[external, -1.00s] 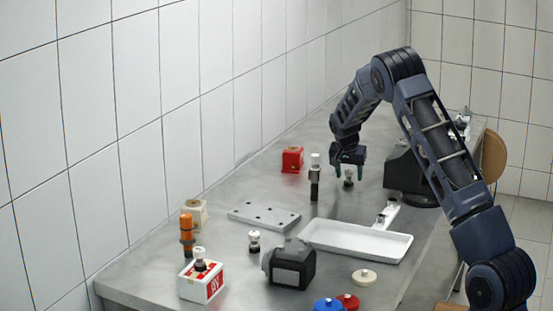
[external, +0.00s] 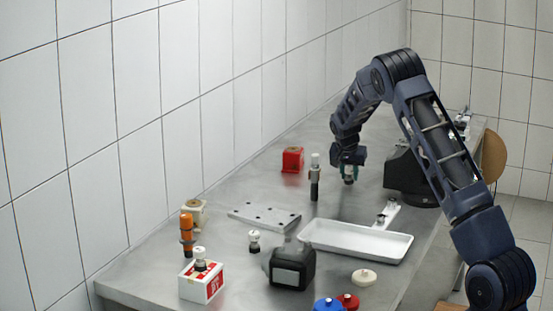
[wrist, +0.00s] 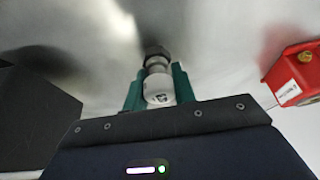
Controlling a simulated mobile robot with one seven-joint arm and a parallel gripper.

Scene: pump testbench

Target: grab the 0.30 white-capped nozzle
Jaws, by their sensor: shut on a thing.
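My gripper (external: 349,174) is shut on a white-capped nozzle on the far part of the table. In the wrist view the nozzle (wrist: 157,88) has a white cap, a grey metal collar and a dark lower end. The green fingertips (wrist: 158,90) press on both sides of its cap. The marking on the cap is too small to read. In the external view the fingers mostly hide this nozzle, and I cannot tell whether it touches the table. Other white-capped nozzles stand apart: one (external: 254,241) on the table and one (external: 200,259) on the red-and-white box.
A tall dark bottle-like part (external: 315,178) with a pale top stands just left of my gripper. A red block (external: 292,160) is behind it, and a black housing (external: 402,180) is to the right. A white tray (external: 345,252) and perforated plate (external: 264,217) lie nearer.

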